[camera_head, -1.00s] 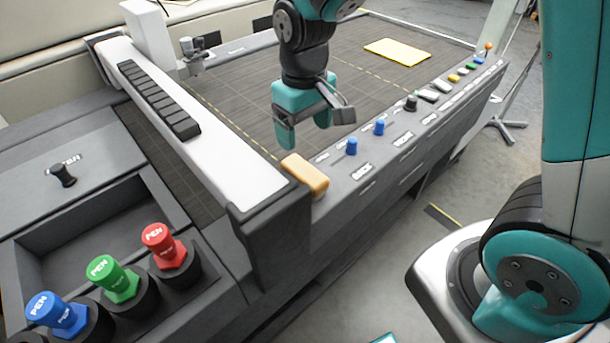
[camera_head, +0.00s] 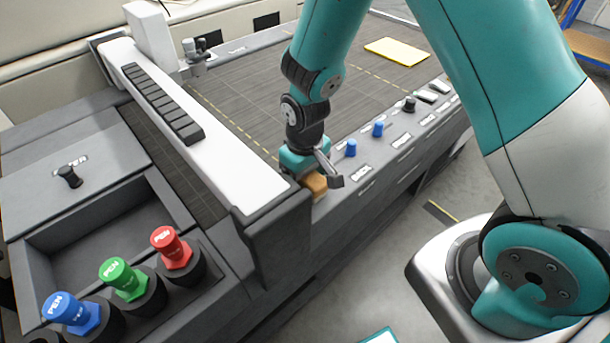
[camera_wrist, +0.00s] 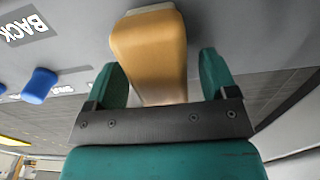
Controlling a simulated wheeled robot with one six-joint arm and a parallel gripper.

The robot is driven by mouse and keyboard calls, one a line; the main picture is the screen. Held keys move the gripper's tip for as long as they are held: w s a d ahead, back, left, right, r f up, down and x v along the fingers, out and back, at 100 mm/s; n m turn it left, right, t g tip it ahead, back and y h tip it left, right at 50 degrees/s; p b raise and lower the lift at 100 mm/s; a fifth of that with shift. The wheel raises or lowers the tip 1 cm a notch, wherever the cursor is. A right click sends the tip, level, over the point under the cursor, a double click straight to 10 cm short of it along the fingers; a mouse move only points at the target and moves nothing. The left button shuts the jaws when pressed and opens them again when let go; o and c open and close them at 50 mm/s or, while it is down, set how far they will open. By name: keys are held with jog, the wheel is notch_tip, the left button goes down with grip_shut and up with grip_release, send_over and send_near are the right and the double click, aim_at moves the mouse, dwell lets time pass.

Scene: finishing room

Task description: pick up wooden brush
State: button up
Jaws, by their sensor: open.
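The wooden brush (camera_head: 315,184) is a light tan block on the front ledge of the grey machine, beside the end of the white beam. In the head view my gripper (camera_head: 310,178) is down at the brush and hides much of it. In the wrist view the brush (camera_wrist: 152,55) lies lengthwise between the two green fingers (camera_wrist: 163,75), with a pale strip at its far end. The fingers are apart, one on each side of it, with a gap visible on the left.
Blue knobs (camera_head: 351,148) and a black knob (camera_head: 409,104) stand along the ledge to the right. The white beam (camera_head: 215,150) rises close on the left. Red (camera_head: 170,246), green and blue pens stand at lower left. A yellow sheet (camera_head: 397,51) lies on the bed.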

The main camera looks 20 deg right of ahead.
jog(key=c, duration=1)
jog(key=shift+c, duration=0.2)
notch_tip(320, 180, up, 20)
jog(key=b, duration=0.2)
